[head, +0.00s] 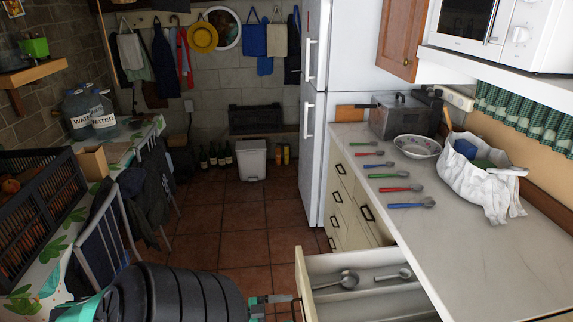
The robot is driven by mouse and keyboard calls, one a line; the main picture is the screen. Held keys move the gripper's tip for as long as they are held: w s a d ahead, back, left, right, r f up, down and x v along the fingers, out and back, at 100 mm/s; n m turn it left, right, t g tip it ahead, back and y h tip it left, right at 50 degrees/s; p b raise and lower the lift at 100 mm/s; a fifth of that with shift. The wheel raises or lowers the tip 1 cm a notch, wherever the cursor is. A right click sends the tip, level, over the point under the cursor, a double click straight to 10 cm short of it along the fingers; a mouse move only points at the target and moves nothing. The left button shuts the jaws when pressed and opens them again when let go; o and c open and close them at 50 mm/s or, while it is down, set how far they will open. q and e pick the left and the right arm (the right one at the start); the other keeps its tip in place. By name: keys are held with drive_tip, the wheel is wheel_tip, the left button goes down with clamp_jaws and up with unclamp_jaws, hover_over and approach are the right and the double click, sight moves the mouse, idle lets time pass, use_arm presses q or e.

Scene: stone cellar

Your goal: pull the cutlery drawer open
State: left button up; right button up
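The cutlery drawer (340,265) stands pulled out from the cabinet under the counter, at the bottom centre-right. Its cream front panel (303,282) faces left. Inside lie a metal ladle (347,280) and a smaller metal utensil (393,275). My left gripper (286,299), with teal and grey parts, is beside the outer face of the panel, by its handle. The handle is mostly hidden, and I cannot tell whether the fingers are closed on it. My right gripper is not in view.
The counter (470,245) holds several coloured-handled spoons (410,204), a patterned bowl (417,146) and a white bag (478,185). A white fridge (345,60) stands behind. A crate (40,200) and chairs line the left. The tiled floor (235,225) between is clear.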

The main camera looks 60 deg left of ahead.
use_arm(q)
drive_tip(key=o, duration=1)
drive_tip(key=shift+b+v, duration=1.25)
drive_tip(key=shift+v, duration=5.65)
drive_tip(key=s+d+f+n+g+y, duration=0.2)
drive_tip(key=d+f+g+y, duration=0.15)
drive_tip(key=f, duration=1.05)
drive_tip(key=s+d+f+n+g+y, duration=0.2)
drive_tip(key=s+f+g+y, duration=0.15)
drive_tip(key=f, duration=1.15)
drive_tip(key=s+d+f+g, duration=0.1)
drive_tip(key=d+f+g, duration=0.2)
drive_tip(key=d+f, duration=0.2)
drive_tip(key=s+d+f+m+g, duration=0.1)
drive_tip(key=s+d+f+g, duration=0.1)
drive_tip(key=d+f, duration=0.3)
drive_tip(key=s+d+f+m+g, duration=0.1)
drive_tip(key=d+f, duration=0.4)
drive_tip(key=d, duration=0.6)
drive_tip(key=shift+s+d+f+g, duration=0.1)
drive_tip(key=shift+s+f+g, duration=0.15)
drive_tip(key=shift+g, duration=0.4)
drive_tip(key=shift+s+f+g, duration=0.15)
drive_tip(key=shift+s+g, duration=0.2)
drive_tip(key=shift+g, duration=0.3)
